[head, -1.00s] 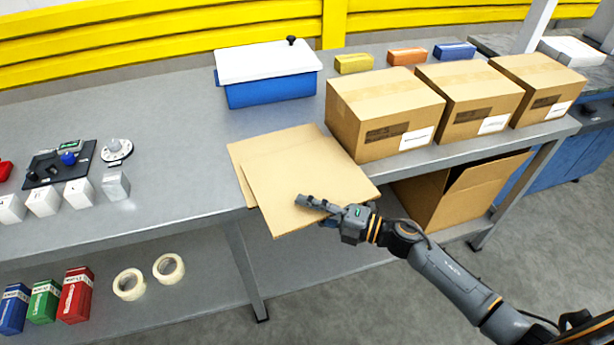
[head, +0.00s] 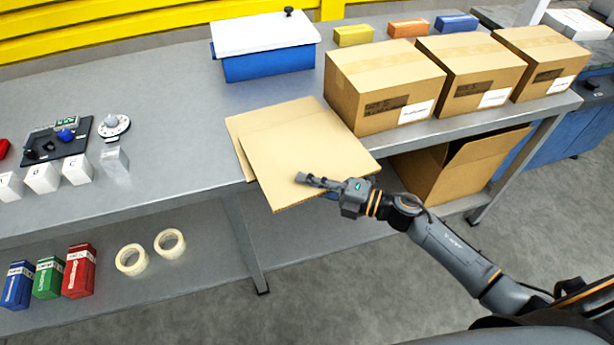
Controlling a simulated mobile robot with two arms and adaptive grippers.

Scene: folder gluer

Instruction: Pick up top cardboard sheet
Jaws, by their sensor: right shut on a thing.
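The top cardboard sheet (head: 305,150) is flat and tan. It lies askew over another cardboard sheet (head: 236,128), which shows along its left and upper edge. The top sheet's front part hangs out past the table's front edge. My right gripper (head: 307,180) is shut on the top sheet near its front right edge, one finger above it; the lower finger is mostly hidden beneath. My left gripper is not in view.
Three closed cardboard boxes (head: 384,78) stand to the right on the grey table (head: 180,165). A blue bin with a white lid (head: 266,62) stands behind the sheets. An open box (head: 455,170) and tape rolls (head: 132,259) are on the lower shelf.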

